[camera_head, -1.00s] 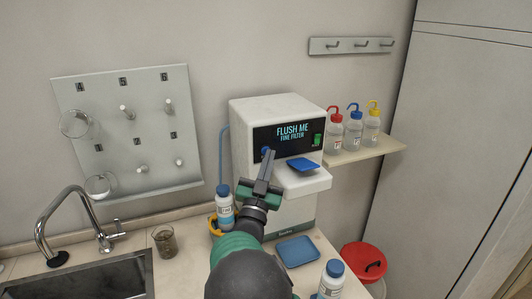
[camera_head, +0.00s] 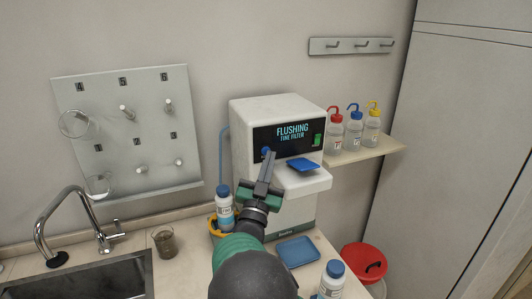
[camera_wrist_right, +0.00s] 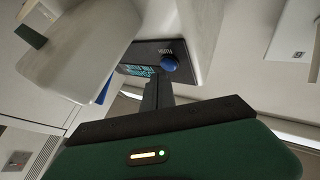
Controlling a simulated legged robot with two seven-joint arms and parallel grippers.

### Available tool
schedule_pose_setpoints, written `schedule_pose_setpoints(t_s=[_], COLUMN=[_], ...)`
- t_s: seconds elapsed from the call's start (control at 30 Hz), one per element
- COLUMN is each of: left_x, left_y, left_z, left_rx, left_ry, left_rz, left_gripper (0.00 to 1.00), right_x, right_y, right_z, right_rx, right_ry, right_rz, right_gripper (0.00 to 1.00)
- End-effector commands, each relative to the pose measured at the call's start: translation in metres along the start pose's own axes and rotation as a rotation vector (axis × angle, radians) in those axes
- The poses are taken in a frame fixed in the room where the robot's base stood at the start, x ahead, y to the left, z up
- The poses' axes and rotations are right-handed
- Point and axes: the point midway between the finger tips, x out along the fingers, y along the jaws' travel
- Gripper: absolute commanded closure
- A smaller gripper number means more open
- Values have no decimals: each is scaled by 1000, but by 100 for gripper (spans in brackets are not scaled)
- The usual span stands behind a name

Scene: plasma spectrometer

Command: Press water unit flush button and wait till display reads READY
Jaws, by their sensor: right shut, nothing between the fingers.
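The white water unit (camera_head: 265,110) stands on the counter against the wall. Its dark display (camera_head: 293,131) reads "FLUSHING FINE FILTER". The blue flush button (camera_head: 266,151) is at the left of the panel. It also shows in the right wrist view as a round blue button (camera_wrist_right: 169,64) beside the word "FLUSH". My right gripper (camera_head: 268,160) is shut and empty, with its fingertips at the button. In the wrist view the fingertips (camera_wrist_right: 158,82) are close to the button; I cannot tell whether they touch it. My left gripper is not in view.
A blue tray (camera_head: 303,165) juts from the unit's front, and another blue tray (camera_head: 297,251) lies below. White bottles with blue caps (camera_head: 225,205) (camera_head: 332,279) stand on the counter. A glass beaker (camera_head: 165,240) is near the sink (camera_head: 90,280). Wash bottles (camera_head: 353,129) stand on a shelf.

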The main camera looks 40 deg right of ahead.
Motion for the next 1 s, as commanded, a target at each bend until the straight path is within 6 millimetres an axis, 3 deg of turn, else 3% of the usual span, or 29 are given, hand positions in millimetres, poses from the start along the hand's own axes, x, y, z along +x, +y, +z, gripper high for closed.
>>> schedule_pose_setpoints(t_s=[0.43, 1.0], left_x=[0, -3], left_y=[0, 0], left_z=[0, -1], left_rx=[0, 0], left_ry=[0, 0], left_rz=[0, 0], left_gripper=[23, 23], right_x=[-6, -39], right_y=[4, 28], right_z=[-5, -28], right_rx=[0, 1], right_ry=[0, 0], right_rz=[1, -1], right_gripper=[100, 100])
